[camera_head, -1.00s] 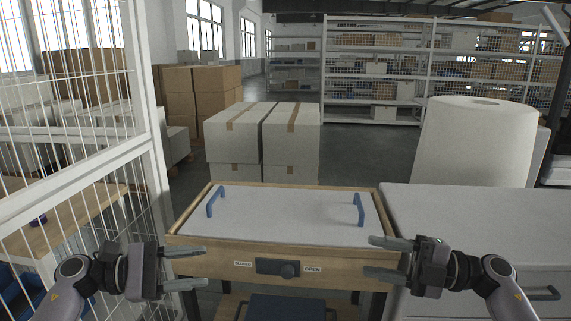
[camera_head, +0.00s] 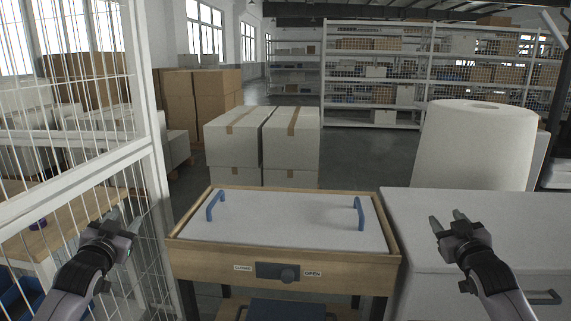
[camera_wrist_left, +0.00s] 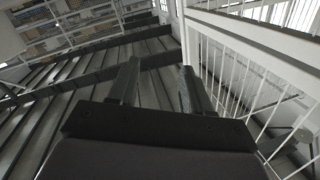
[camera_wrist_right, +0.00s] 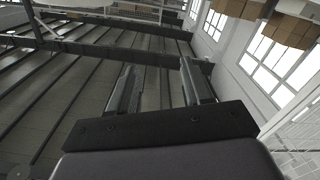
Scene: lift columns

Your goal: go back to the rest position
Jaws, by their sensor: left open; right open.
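My left gripper (camera_head: 124,222) is open and empty, raised in front of the white wire fence at the left of the head view. Its two fingers (camera_wrist_left: 158,88) are apart with nothing between them in the left wrist view. My right gripper (camera_head: 447,220) is open and empty, in front of the white cabinet at the right. Its fingers (camera_wrist_right: 163,88) are also apart and empty in the right wrist view. Both grippers point up and away, one on each side of the wooden box (camera_head: 205,262), and touch nothing that I can see.
The wooden box has a white lid (camera_head: 285,222) with two blue handles (camera_head: 360,213) and a dark latch (camera_head: 278,271) in front. The wire fence (camera_head: 155,170) is close on the left. A white cabinet (camera_head: 500,232) carries a large white roll (camera_head: 475,145). White cartons (camera_head: 235,140) stand behind.

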